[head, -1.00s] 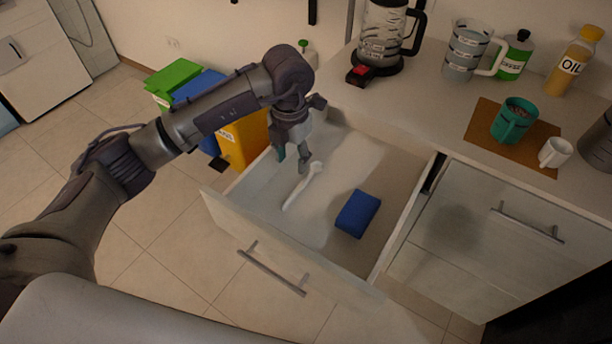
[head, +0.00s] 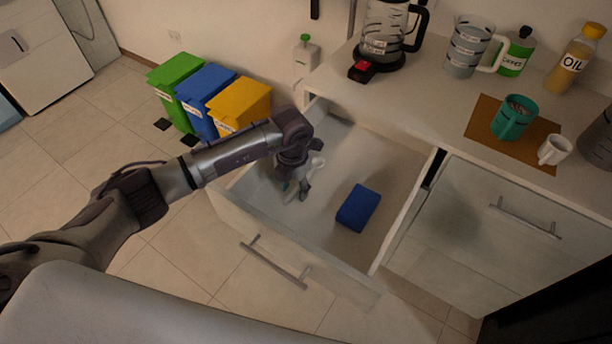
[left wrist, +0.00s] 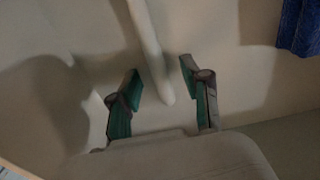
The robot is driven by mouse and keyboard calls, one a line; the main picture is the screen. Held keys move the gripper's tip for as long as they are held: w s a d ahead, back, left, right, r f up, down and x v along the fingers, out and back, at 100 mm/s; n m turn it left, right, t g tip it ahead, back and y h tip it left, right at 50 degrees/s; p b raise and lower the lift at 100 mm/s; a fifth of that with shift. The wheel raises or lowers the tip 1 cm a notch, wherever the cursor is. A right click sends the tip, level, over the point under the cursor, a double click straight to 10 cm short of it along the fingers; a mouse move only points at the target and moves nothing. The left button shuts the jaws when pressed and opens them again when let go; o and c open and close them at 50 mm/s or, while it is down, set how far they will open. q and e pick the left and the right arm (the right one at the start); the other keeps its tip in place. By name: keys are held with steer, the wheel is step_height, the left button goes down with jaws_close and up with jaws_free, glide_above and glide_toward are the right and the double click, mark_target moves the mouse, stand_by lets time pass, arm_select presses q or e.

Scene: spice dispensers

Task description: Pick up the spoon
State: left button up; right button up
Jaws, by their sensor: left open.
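The white spoon (head: 318,163) lies in the open drawer (head: 395,215), partly hidden by my left gripper in the head view. In the left wrist view, the spoon's handle (left wrist: 148,45) reaches down between the two green-padded fingers. My left gripper (head: 294,193) is low in the drawer over the handle. Its fingers (left wrist: 163,85) are open, one on each side of the handle, with gaps showing on both sides. I cannot tell the exact height of the fingertips above the drawer floor. My right gripper is not in view.
A blue sponge (head: 358,208) lies in the drawer to the right of the spoon. The drawer's front wall (head: 262,232) and sides surround my gripper. The counter (head: 430,100) above holds a coffee maker (head: 385,40), a teal mug (head: 513,117) and bottles.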

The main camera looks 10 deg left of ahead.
arm_select(q)
jaws_close()
stand_by(0.4)
